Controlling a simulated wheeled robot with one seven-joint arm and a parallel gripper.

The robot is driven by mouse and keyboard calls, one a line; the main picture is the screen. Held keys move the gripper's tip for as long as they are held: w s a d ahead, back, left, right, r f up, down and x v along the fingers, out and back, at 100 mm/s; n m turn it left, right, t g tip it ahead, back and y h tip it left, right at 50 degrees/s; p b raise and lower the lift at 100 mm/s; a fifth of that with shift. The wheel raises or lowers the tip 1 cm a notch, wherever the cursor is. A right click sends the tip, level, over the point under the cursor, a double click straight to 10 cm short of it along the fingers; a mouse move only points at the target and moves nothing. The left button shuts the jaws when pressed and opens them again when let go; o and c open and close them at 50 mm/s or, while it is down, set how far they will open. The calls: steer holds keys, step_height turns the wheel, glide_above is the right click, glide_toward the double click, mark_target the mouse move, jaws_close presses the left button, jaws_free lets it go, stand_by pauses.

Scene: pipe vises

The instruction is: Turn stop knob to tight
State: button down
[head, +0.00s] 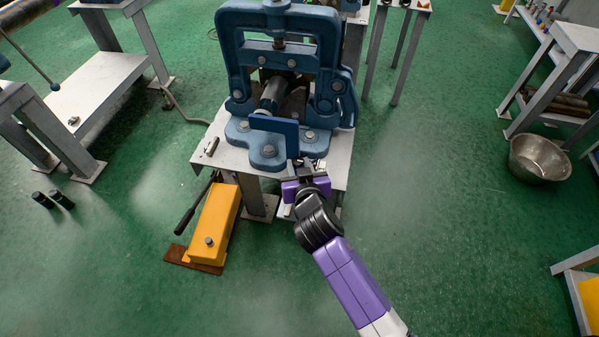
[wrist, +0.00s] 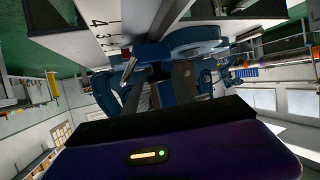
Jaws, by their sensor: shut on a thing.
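The blue pipe vise (head: 337,87) stands bolted on a light metal table, with a grey pipe (head: 270,96) through it and a flat blue stop plate (head: 274,128) in front. My gripper (head: 302,166) is at the table's front right edge, just below and right of the plate. In the wrist view, its fingers (wrist: 166,88) reach toward a blue part (wrist: 152,51) by the table edge. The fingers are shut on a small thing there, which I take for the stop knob. The fingers mostly hide the knob, so its turn angle cannot be told.
A yellow pedal box (head: 213,222) with a black lever stands on the floor left of my arm. A small metal handle (head: 211,146) lies on the table's left side. A metal bowl (head: 539,158) sits at the right. The green floor right of my arm is clear.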

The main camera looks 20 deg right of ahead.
steer(key=shift+a, duration=0.1)
stand_by(0.3)
steer(key=c, duration=1.4)
jaws_free()
steer(key=shift+o, duration=0.2)
steer(key=v, duration=0.7)
steer(key=shift+s, duration=0.35)
steer(key=shift+a+r, duration=0.1)
steer(key=shift+r, duration=0.05)
